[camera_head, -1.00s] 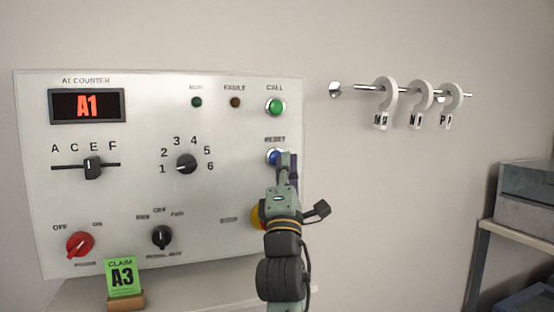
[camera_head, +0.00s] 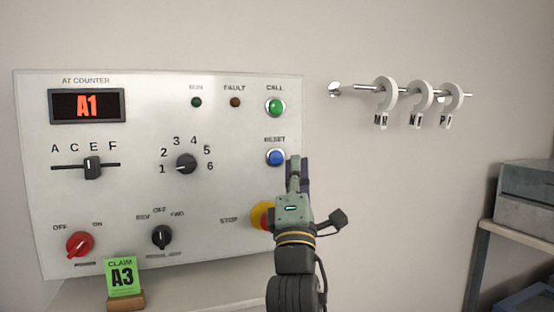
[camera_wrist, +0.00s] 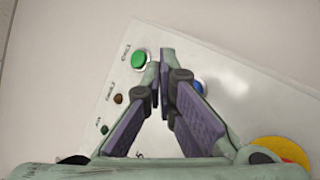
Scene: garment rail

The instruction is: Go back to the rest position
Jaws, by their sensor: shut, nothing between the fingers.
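My gripper (camera_head: 298,162) is shut and empty. In the head view it is at the right edge of the control panel (camera_head: 120,210), just right of the blue RESET button (camera_head: 276,157), and no longer covers that button. In the wrist view the closed fingertips (camera_wrist: 160,65) show in front of the panel, between the green CALL button (camera_wrist: 138,60) and the partly hidden blue RESET button (camera_wrist: 198,86). The red and yellow STOP button (camera_head: 261,215) is partly hidden behind my wrist.
The panel display (camera_head: 87,106) reads A1. A green claim card A3 (camera_head: 122,277) stands in front of the panel. A rail (camera_head: 362,87) with three white tagged hooks is on the wall at right. Grey boxes (camera_head: 530,195) sit on a shelf at far right.

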